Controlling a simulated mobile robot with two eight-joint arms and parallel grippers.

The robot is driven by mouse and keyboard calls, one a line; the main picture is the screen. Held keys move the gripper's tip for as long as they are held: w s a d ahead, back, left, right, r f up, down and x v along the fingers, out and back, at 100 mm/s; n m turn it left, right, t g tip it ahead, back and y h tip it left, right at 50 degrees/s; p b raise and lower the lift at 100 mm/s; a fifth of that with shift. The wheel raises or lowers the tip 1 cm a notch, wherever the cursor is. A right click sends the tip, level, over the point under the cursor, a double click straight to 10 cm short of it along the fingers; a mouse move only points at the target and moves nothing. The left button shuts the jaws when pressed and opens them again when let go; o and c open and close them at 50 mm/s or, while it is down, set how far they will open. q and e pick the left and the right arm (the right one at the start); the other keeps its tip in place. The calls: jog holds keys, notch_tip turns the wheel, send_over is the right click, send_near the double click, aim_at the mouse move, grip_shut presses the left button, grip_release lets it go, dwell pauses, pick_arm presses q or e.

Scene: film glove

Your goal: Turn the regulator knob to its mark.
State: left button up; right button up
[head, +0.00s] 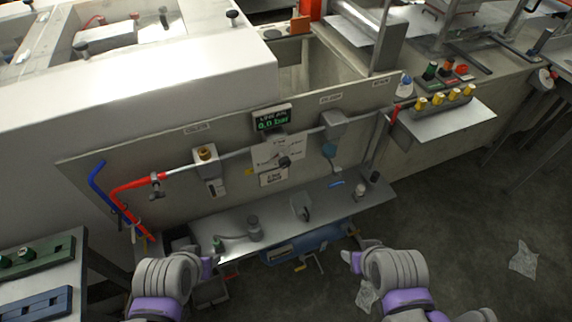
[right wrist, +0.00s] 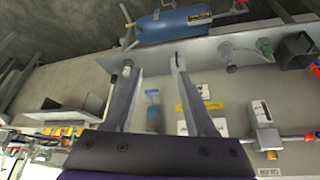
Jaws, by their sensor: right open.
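The regulator knob (head: 284,162) is a small dark knob on a white dial plate (head: 268,153) on the upright grey panel. Its pointer and the mark are too small to read. A display (head: 271,121) above it reads 0.0 bar in green. My left gripper (head: 211,264) is low in front of the panel's shelf, left of the knob; its jaws are too unclear to judge. My right gripper (head: 352,258) is in front of the shelf, lower right of the knob. Its two fingers stand apart and empty in the right wrist view (right wrist: 153,66). Both grippers are well away from the knob.
A narrow shelf (head: 275,215) below the panel holds several small fittings. A blue cylinder (head: 305,243) lies under its front edge. Red and blue hoses (head: 128,188) run at the panel's left.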

jog(key=shift+o, duration=1.1)
jog(key=w+f+t+h+b, duration=0.1)
jog(key=w+f+t+b, duration=0.1)
jog(key=w, duration=0.5)
jog(key=shift+w+d+t+b, duration=0.3)
jog(key=shift+t+b, duration=0.4)
jog(key=shift+b, duration=0.2)
jog(key=n+t+y+b, duration=0.5)
jog(key=t+y+b, duration=0.2)
jog(key=t+b, duration=0.1)
send_near(286, 164)
jog(key=x, duration=1.1)
jog(key=shift+w+p, duration=0.1)
jog(key=shift+p, duration=0.2)
grip_shut()
